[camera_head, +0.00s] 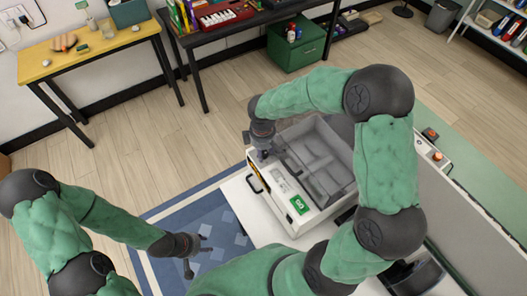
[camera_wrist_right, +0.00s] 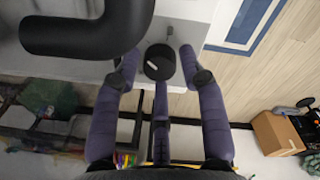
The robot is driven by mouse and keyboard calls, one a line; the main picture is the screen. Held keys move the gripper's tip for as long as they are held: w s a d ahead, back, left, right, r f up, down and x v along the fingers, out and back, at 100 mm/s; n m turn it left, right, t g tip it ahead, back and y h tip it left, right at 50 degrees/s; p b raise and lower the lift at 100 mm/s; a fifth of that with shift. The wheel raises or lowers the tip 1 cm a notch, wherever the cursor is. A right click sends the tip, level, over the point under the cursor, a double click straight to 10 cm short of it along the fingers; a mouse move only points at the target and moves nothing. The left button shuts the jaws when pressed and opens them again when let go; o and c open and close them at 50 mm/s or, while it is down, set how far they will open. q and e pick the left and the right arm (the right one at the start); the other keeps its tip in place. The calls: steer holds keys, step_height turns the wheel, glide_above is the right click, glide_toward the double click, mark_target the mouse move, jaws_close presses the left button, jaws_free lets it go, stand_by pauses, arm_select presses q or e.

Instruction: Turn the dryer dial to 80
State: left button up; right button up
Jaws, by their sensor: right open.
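The dryer (camera_head: 318,205) is a white box with a grey open basin and a green label, standing on a white surface in the middle of the head view. In the right wrist view its dial (camera_wrist_right: 160,62) is a round black knob with a short white mark on its lower-left part. My right gripper (camera_head: 262,148) is at the dryer's far left corner and hides the dial in the head view. In the wrist view its open fingers (camera_wrist_right: 158,70) stand around the dial; contact cannot be told. My left gripper (camera_head: 196,252) is empty with fingers apart, above the blue rug.
A thick black handle (camera_wrist_right: 85,35) on the dryer is close beside my right fingers. A control box with orange buttons (camera_head: 432,145) stands to the right. A yellow table (camera_head: 90,48) and a black shelf (camera_head: 235,32) are farther back. Wooden floor between is clear.

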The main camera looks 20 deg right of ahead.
steer(key=shift+f, duration=0.3)
jaws_close()
steer(key=shift+m+b, duration=0.85)
steer(key=shift+m, duration=0.35)
steer(key=shift+m+b, duration=0.8)
steer(key=shift+m, duration=1)
